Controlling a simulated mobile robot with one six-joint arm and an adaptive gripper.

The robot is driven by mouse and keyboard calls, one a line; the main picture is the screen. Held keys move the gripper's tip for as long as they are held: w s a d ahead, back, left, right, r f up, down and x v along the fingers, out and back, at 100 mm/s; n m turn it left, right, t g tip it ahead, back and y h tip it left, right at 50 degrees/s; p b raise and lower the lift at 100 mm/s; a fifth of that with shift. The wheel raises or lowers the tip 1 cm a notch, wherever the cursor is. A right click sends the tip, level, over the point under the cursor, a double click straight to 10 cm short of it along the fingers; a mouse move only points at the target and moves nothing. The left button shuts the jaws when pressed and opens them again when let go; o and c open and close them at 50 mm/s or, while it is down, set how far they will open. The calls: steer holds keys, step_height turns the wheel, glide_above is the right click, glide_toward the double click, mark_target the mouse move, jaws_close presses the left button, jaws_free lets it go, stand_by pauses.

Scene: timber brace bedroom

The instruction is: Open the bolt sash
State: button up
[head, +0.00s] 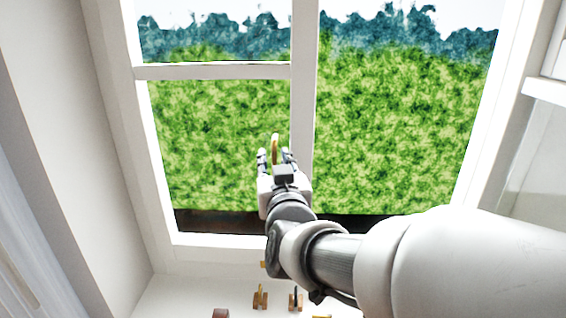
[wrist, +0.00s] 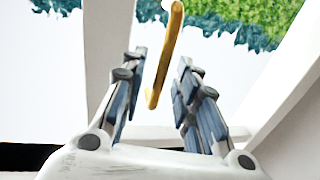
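The white-framed window sash (head: 210,72) stands at the left in the head view, with its upright stile (head: 303,100) right of my gripper. I cannot tell whether it stands slightly ajar. A slim gold handle (head: 275,143) shows between my fingertips; the wrist view also shows this handle (wrist: 165,65), long and bent at its lower end. My gripper (head: 275,157) is open, its fingers on either side of the handle with gaps visible in the wrist view (wrist: 160,75). No finger clearly touches the handle. What holds the handle's base is hidden by my gripper.
Small brass-and-wood pieces (head: 260,298) (head: 295,299) and a brown block (head: 220,313) lie at the bottom, near the sill. A white wall (head: 60,130) borders the left and a white ledge (head: 545,90) the right. Green foliage shows outside.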

steer(key=shift+w+a, duration=0.1)
steer(key=shift+w, duration=0.45)
steer(key=shift+c, duration=0.6)
jaws_close()
